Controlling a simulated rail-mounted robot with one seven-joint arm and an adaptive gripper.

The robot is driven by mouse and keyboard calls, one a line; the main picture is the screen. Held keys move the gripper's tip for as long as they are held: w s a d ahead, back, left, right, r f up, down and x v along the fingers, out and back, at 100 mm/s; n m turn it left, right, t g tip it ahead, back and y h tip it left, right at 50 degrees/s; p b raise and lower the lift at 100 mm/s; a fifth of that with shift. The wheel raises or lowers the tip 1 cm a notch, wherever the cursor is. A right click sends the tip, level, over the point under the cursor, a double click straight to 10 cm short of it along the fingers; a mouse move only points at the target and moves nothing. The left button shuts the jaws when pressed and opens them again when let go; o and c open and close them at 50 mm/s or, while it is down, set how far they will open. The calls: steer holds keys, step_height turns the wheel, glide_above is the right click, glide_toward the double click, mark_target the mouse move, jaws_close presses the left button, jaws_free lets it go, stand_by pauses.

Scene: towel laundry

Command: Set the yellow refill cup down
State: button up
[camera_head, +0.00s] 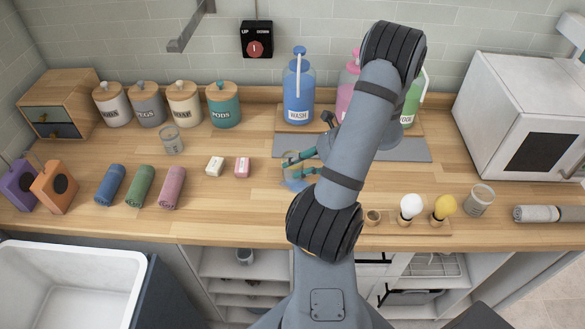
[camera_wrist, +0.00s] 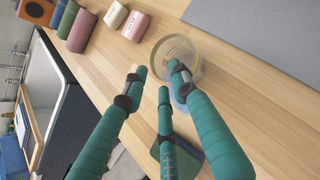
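A clear round cup with a pale yellowish rim (camera_wrist: 190,50) stands upright on the wooden counter in the wrist view. My gripper (camera_wrist: 158,78) has teal fingers spread apart over the counter. The right fingertip overlaps the cup in the picture; I cannot tell whether it touches. In the head view my gripper (camera_head: 296,168) is low over the counter, left of my arm, and the cup there is hard to make out among the fingers. A bluish patch shows beside the fingers.
A grey mat (camera_head: 405,150) lies behind my arm, with a blue wash bottle (camera_head: 299,95) nearby. Two soap bars (camera_head: 242,168) and rolled towels (camera_head: 172,188) lie left. Another clear cup (camera_head: 172,142) stands back left, one (camera_head: 479,200) right, beside bulb-like items on a wooden holder (camera_head: 400,227).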

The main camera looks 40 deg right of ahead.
mark_target(293, 167)
steer(key=x, duration=0.3)
steer(key=shift+w+f, duration=0.15)
steer(key=shift+c, duration=1.3)
steer(key=c, duration=0.4)
jaws_close()
